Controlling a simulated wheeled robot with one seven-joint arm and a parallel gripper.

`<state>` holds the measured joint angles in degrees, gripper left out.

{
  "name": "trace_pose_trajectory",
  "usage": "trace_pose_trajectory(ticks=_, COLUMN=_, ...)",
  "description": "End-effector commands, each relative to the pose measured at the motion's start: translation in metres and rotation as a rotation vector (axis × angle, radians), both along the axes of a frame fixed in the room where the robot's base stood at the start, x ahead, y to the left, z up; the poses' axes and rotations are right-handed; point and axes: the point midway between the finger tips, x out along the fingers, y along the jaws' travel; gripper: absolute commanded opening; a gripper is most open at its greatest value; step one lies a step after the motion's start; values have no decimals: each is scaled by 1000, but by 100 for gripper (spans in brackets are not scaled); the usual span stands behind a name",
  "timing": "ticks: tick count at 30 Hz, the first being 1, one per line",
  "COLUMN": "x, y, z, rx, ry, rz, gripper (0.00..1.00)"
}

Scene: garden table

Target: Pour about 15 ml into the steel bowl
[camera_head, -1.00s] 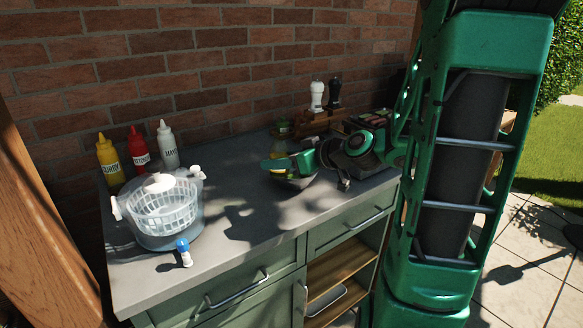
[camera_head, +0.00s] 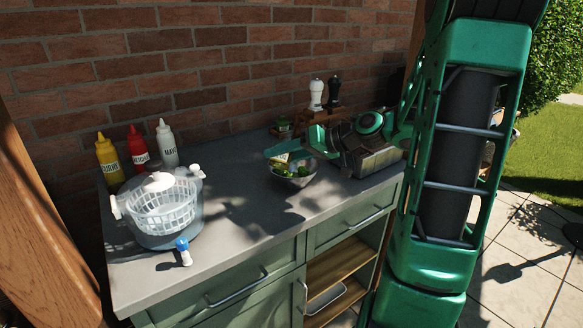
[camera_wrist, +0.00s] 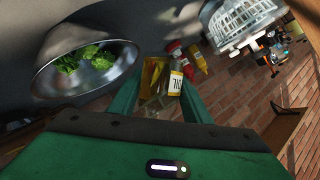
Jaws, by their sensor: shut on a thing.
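The steel bowl (camera_head: 296,183) stands on the grey counter right of its middle, with green leaves inside. In the wrist view the bowl (camera_wrist: 110,82) is at the upper left, with the leaves (camera_wrist: 85,60) in it. My gripper (camera_wrist: 160,88) is shut on a clear bottle with a white OIL label (camera_wrist: 176,84) and yellow liquid. In the head view my gripper (camera_head: 289,150) is just above and behind the bowl. The bottle is mostly hidden there, and its exact tilt is hard to tell. I see no stream of liquid.
A salad spinner (camera_head: 165,207) and a small blue-topped object (camera_head: 184,251) stand at the left. Yellow, red and white squeeze bottles (camera_head: 138,148) line the brick wall. White and black mills (camera_head: 316,94) stand at the back right. The middle of the counter is clear.

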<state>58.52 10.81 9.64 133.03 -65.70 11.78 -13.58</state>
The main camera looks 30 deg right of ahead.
Motion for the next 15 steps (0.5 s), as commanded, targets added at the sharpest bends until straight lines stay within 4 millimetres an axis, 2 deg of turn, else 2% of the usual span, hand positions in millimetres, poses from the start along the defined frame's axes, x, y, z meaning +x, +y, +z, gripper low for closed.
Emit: trace_pose_trajectory(ticks=15, x=-5, y=9, z=-1, rx=286, ry=174, rz=1, gripper=14)
